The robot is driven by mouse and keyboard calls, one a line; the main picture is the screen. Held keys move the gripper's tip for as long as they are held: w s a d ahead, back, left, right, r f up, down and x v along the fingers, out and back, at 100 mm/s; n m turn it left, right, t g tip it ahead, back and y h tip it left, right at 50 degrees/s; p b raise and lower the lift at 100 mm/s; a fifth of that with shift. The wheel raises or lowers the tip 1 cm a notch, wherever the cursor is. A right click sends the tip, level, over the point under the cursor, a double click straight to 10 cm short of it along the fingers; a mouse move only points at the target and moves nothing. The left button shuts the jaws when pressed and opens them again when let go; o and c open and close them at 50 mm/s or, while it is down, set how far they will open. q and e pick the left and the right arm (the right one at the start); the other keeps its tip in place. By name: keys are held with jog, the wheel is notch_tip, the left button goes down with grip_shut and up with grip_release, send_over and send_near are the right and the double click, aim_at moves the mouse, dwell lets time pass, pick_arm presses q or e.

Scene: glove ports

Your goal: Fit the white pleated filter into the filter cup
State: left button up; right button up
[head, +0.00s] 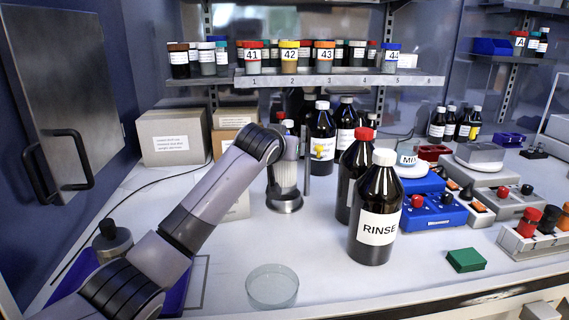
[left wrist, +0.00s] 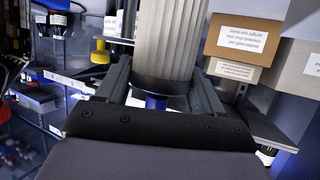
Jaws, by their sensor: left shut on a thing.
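The white pleated filter (head: 287,172) stands upright at the middle of the bench in the head view, partly behind my left wrist. In the left wrist view the filter (left wrist: 170,38) lies between the fingers of my left gripper (left wrist: 160,88), which is shut on its dark-collared end. A blue part (left wrist: 155,102) shows beyond the collar. The filter cup (head: 284,203), a dark metallic cup, is directly below the filter in the head view. Whether the filter's lower end is inside the cup or just above it, I cannot tell. The right gripper is in neither view.
A RINSE bottle (head: 377,215) and a red-capped bottle (head: 352,180) stand right of the cup. A glass dish (head: 272,288) is in front. Cardboard boxes (head: 172,136) stand behind left, under a shelf (head: 340,79) of jars. A green block (head: 466,260) lies right.

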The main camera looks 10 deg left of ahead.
aim_at(281, 165)
pick_arm(q)
jog(key=shift+f, duration=1.95)
jog(key=shift+f, duration=0.2)
jog(key=o, duration=1.2)
jog(key=shift+c, duration=0.2)
